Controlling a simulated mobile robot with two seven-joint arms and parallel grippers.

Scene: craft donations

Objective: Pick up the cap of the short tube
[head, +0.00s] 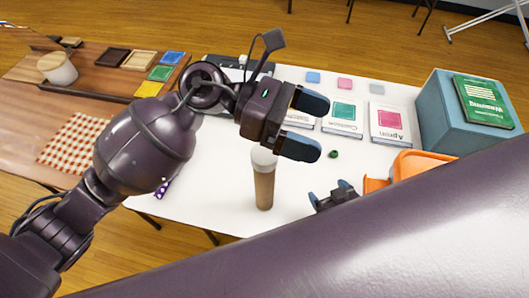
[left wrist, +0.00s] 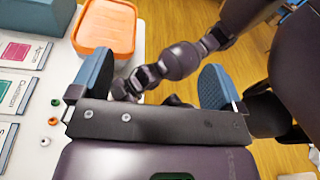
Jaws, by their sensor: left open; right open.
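A brown tube with a pale top (head: 264,185) stands upright on the white table, below my left gripper in the head view. I cannot tell whether it is the short tube. A small green cap-like piece (head: 333,154) lies to its right. The left wrist view shows small green (left wrist: 55,102), orange (left wrist: 53,121) and white (left wrist: 45,141) pieces outside my left fingers. My left gripper (head: 308,125) is open and empty above the table; its spread fingers also show in the left wrist view (left wrist: 157,65). My right gripper (head: 330,195) is open, low at the table's right, partly hidden by my arm.
An orange bin (head: 408,162) stands at the right, partly hidden by my arm; it shows in the left wrist view (left wrist: 105,25). A blue box (head: 443,125) carries a green book (head: 484,101). Several labelled cards lie at the back. A wooden tray area is at the left.

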